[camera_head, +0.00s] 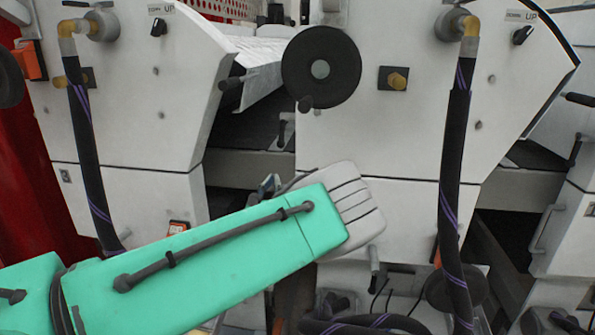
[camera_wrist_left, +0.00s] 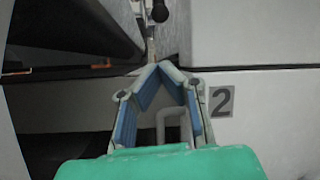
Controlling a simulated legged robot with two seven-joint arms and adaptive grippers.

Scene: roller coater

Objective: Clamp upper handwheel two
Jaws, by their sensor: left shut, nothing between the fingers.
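The upper handwheel (camera_head: 321,68) is a black disc with a grey hub, on the pale machine front in the upper middle of the head view. A short dark grip sticks out at its lower left. My left arm, green, comes in from the lower left. My left gripper (camera_head: 268,186) is mostly hidden behind the arm, below the handwheel and apart from it. In the left wrist view the gripper (camera_wrist_left: 161,68) has its blue-padded fingers meeting at the tips, with nothing held. A dark knob (camera_wrist_left: 159,11) shows beyond the tips; I cannot tell if it belongs to the handwheel.
Black hoses (camera_head: 90,160) and (camera_head: 452,170) hang on both sides of the handwheel. A label "2" (camera_wrist_left: 221,100) is on the panel right of the fingers. A pale bent handle (camera_wrist_left: 171,117) shows behind them. A dark gap lies between the machine panels.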

